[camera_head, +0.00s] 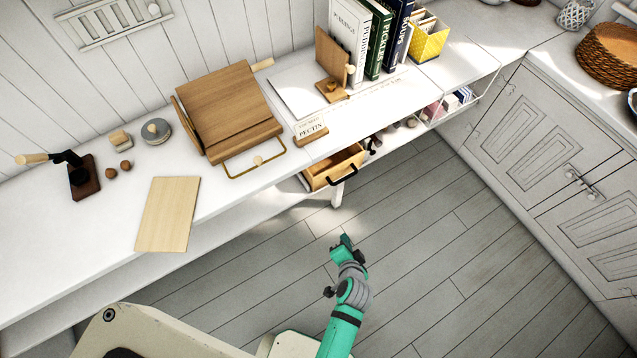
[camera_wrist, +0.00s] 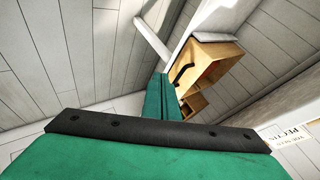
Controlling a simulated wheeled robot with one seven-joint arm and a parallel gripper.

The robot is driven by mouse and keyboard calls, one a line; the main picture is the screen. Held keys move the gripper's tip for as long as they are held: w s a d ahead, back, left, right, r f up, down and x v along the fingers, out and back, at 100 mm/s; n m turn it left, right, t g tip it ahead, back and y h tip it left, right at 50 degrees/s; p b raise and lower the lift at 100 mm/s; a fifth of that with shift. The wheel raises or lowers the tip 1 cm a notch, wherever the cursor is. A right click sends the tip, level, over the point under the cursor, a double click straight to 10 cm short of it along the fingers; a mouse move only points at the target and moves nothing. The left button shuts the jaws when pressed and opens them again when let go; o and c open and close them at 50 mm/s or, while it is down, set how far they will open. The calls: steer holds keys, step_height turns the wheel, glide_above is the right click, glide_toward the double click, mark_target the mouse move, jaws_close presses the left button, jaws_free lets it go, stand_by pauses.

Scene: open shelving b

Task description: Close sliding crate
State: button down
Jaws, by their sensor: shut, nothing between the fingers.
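The sliding crate (camera_head: 332,168) is a wooden box with a dark handle on its front. It sits under the white shelf top and sticks out past the shelf's front edge, so it stands partly open. In the wrist view the crate (camera_wrist: 213,57) shows beyond my fingers, with its dark handle at its left side. My gripper (camera_head: 345,240) is green, shut and empty, over the floor in front of the crate and apart from it. In the wrist view my gripper's fingers (camera_wrist: 163,92) are together and point toward the crate.
A small box marked Pectin (camera_head: 310,130) lies above the crate. The floor (camera_head: 420,260) is clear.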

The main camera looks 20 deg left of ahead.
steer(key=w+a+r+m+g+y, duration=0.1)
steer(key=w+a+g+y, duration=0.1)
steer(key=w+a, duration=0.3)
steer(key=w+a+r+g+y, duration=0.1)
steer(key=w+a+y, duration=0.1)
steer(key=w, duration=0.5)
steer(key=shift+w+a+r+x, duration=0.15)
steer(key=shift+a+r+x, duration=0.2)
steer(key=shift+x, duration=1.8)
steer(key=shift+w+a+r+x, duration=0.2)
steer(key=shift+a+r+x, duration=0.15)
steer(key=shift+x, duration=1.8)
steer(key=shift+w+a+r+x, duration=0.2)
steer(key=shift+r+x, duration=0.25)
steer(key=shift+x, duration=1.7)
